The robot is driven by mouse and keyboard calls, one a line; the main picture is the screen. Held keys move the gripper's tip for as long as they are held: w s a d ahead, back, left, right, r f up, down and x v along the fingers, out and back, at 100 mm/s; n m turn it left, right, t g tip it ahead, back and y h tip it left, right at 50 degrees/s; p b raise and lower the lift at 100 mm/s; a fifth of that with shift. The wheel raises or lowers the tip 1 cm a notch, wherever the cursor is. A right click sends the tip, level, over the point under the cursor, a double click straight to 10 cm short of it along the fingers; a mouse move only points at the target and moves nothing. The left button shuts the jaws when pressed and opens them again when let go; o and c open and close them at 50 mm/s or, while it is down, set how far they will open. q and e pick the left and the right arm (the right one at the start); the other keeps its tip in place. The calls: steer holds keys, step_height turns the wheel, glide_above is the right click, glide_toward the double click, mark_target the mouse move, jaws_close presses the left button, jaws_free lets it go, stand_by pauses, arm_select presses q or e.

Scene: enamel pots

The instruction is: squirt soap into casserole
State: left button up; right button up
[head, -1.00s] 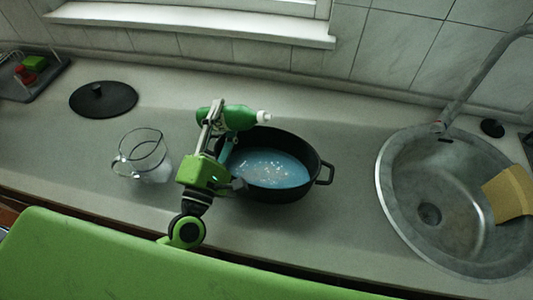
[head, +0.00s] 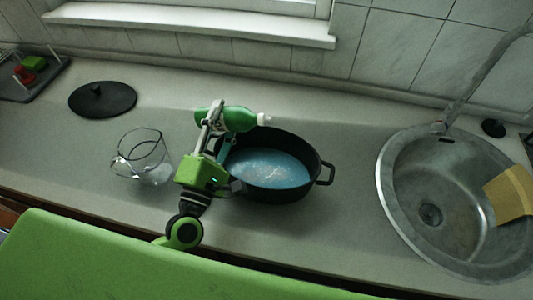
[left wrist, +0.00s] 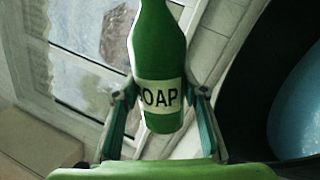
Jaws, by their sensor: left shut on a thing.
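A black casserole (head: 314,182) stands on the counter and holds bluish liquid (head: 268,168) with pale foam on it. My left gripper (head: 217,117) is shut on a green soap bottle (head: 238,118). The bottle lies tilted nearly level, its white tip pointing right above the casserole's far rim. In the left wrist view the bottle (left wrist: 158,50) is between the two fingers, its label partly reading "OAP". The casserole's dark rim (left wrist: 235,85) and blue liquid (left wrist: 296,110) show at the right there. The casserole's left side is partly hidden by my arm. My right gripper is not in view.
A clear glass jug (head: 142,160) stands left of my arm. A black lid (head: 102,99) lies behind it. A rack with a sponge (head: 36,63) is at the far left. A metal sink (head: 430,190) with a faucet and yellow cloth is at right.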

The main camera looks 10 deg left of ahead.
arm_select(q)
steer(key=shift+a+f+m+b, duration=0.15)
steer(key=shift+f+m+b, duration=0.1)
steer(key=shift+m+b, duration=0.15)
stand_by(0.8)
steer(key=shift+w+a+r+m+h, duration=0.15)
steer(key=shift+a+m+h, duration=0.3)
steer(key=shift+m+h, duration=0.5)
stand_by(2.0)
steer(key=shift+r+m, duration=0.1)
steer(key=shift+m, duration=0.65)
stand_by(1.9)
